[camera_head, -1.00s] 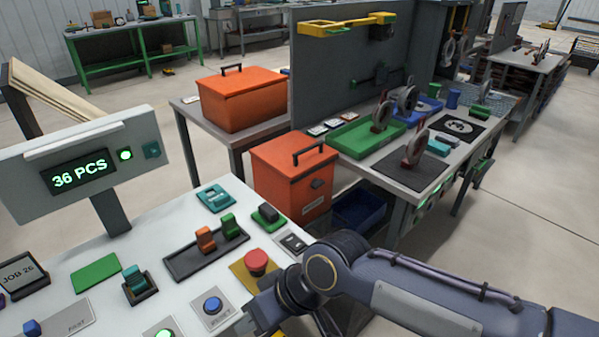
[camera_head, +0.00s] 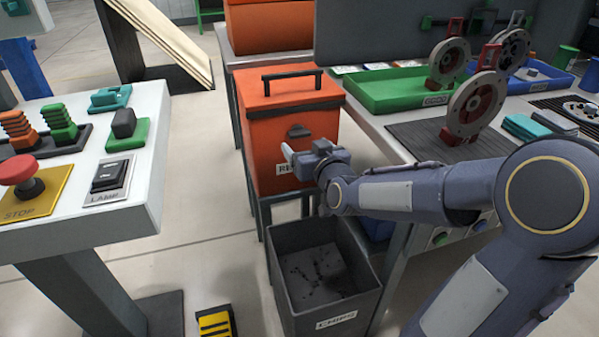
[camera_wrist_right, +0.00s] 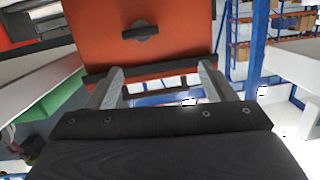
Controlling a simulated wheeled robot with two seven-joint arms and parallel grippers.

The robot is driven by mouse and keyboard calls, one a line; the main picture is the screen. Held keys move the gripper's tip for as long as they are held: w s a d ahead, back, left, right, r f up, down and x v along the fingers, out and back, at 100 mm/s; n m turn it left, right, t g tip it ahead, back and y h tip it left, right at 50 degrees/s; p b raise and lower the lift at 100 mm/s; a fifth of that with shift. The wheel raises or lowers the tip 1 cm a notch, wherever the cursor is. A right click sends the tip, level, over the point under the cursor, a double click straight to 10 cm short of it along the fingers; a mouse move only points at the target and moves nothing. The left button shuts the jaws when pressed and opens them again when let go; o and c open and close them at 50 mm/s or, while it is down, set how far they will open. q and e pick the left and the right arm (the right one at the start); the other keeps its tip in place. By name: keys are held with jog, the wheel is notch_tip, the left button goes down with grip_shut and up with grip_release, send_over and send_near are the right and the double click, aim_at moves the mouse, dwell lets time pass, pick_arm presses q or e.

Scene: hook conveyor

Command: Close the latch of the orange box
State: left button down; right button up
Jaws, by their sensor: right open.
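The orange box (camera_head: 300,105) stands in the middle of the head view. Its lid is down and carries a dark handle (camera_head: 292,76). The dark latch (camera_head: 298,131) sits on its front face, above a partly covered label. In the right wrist view, the latch (camera_wrist_right: 140,32) shows on the orange face above the fingers, clear of them. My right gripper (camera_head: 289,157) is in front of the box, just below the latch in the picture. Its two fingers (camera_wrist_right: 162,72) are spread with nothing held between them. My left gripper is out of view.
A grey bin (camera_head: 285,290) stands below my right gripper. The console (camera_head: 130,215) with a stop button (camera_head: 20,172) is at left. The workbench (camera_head: 395,138) with a green tray (camera_head: 400,103) and ring parts is at right. Floor is free between console and box.

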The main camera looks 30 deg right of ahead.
jog(key=t+h+b, duration=0.1)
jog(key=b, duration=0.1)
send_near(301, 136)
jog(key=w, duration=0.1)
jog(key=shift+h, duration=0.4)
jog(key=b+x, duration=0.2)
jog(key=x, duration=0.6)
jog(key=shift+w+f, duration=0.15)
jog(key=shift+w, duration=0.05)
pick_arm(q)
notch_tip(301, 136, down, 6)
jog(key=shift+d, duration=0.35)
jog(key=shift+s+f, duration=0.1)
pick_arm(e)
jog(key=shift+t, duration=0.3)
jog(key=c, duration=1)
